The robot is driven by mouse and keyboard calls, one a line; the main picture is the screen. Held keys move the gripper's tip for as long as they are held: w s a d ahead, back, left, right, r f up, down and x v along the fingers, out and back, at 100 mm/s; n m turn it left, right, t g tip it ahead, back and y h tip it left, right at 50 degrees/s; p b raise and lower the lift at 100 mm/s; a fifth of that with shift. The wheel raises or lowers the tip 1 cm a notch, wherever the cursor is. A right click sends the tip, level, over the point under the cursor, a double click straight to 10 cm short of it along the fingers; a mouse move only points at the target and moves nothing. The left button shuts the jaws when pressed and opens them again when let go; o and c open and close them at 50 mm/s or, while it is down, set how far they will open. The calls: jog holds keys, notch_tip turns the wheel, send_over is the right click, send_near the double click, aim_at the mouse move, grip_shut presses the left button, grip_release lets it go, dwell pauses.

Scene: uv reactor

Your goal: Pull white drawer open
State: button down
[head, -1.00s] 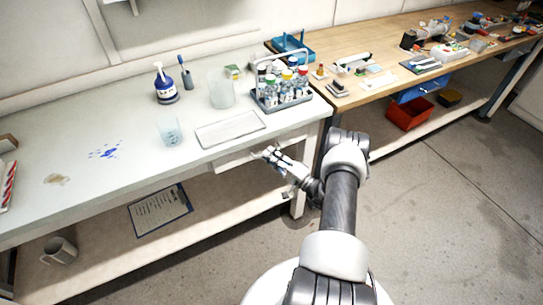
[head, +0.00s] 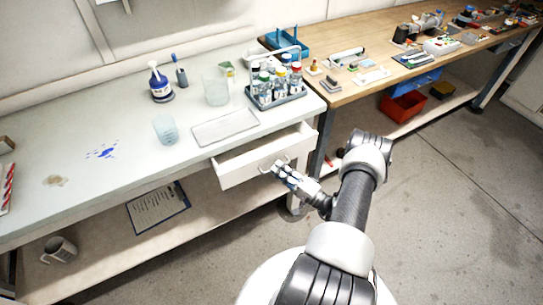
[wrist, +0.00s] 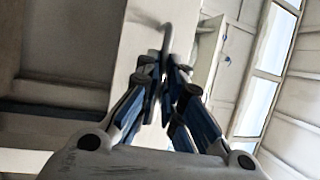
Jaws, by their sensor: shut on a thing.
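The white drawer (head: 236,173) sits under the left workbench top in the head view and stands partly open, its inside showing from above. Its front face also shows in the wrist view (wrist: 140,45). A curved handle (head: 265,169) is on the drawer front, and it shows between my fingers in the wrist view (wrist: 167,38). My gripper (head: 279,167) is shut on this handle, in front of the drawer. The wrist view shows the blue-padded fingers of my gripper (wrist: 166,82) close together around the handle. The exact finger contact is partly hidden.
A clipboard (head: 158,208) and mug (head: 59,249) lie on the lower shelf.

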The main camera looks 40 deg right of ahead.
jog(key=s+a+p, duration=0.1)
jog(key=s+a, duration=0.2)
jog(key=s, duration=1)
jog(key=shift+s, duration=0.35)
jog(key=shift+a, duration=0.1)
jog(key=c, duration=1.7)
grip_release()
jog(key=v, duration=1.2)
jog(key=shift+w, duration=0.1)
